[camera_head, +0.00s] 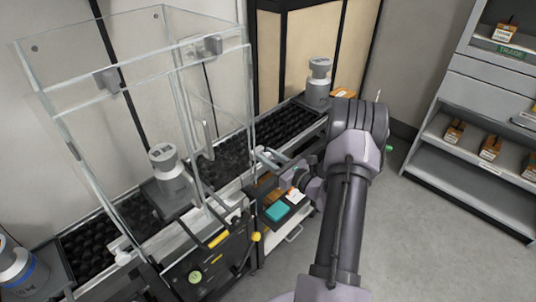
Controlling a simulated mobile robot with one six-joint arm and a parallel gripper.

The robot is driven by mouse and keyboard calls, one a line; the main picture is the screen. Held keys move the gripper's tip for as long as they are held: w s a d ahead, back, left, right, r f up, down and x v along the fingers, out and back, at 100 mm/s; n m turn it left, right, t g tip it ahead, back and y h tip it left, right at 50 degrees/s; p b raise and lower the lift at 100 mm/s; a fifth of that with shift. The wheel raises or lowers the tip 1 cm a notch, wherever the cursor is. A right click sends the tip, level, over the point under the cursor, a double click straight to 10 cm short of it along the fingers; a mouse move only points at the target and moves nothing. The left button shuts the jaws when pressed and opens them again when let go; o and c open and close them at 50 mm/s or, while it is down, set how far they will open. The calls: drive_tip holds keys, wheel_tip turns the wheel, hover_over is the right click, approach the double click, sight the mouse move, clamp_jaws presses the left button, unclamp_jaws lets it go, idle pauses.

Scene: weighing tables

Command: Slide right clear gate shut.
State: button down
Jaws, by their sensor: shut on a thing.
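A clear box with see-through walls stands over the black roller conveyor (262,130). Its right clear gate (228,105) is the see-through panel on the right side, with a pale upright bar (208,138) showing through or on it. My gripper (266,157) reaches left from my wrist to the right edge of this panel. Its jaws are shut on a small part there, which looks like part of the gate. The exact contact is too small to make out. I cannot tell how far open the gate is. A grey cylinder (168,168) stands inside the box.
More grey cylinders stand on the conveyor, at the far right (319,78) and at the lower left (20,268). A black panel (208,262) with yellow parts and a teal pad (277,211) lie near my wrist. Shelves (480,125) with small boxes stand right. Floor between is clear.

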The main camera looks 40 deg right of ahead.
drive_tip(key=shift+s+a+f, duration=0.1)
drive_tip(key=shift+f, duration=0.15)
drive_tip(key=c, duration=1.4)
unclamp_jaws()
drive_tip(key=shift+o, duration=0.2)
drive_tip(key=shift+s, duration=0.2)
drive_tip(key=s+p, duration=0.4)
drive_tip(key=s, duration=1.3)
drive_tip(key=shift+d, duration=0.35)
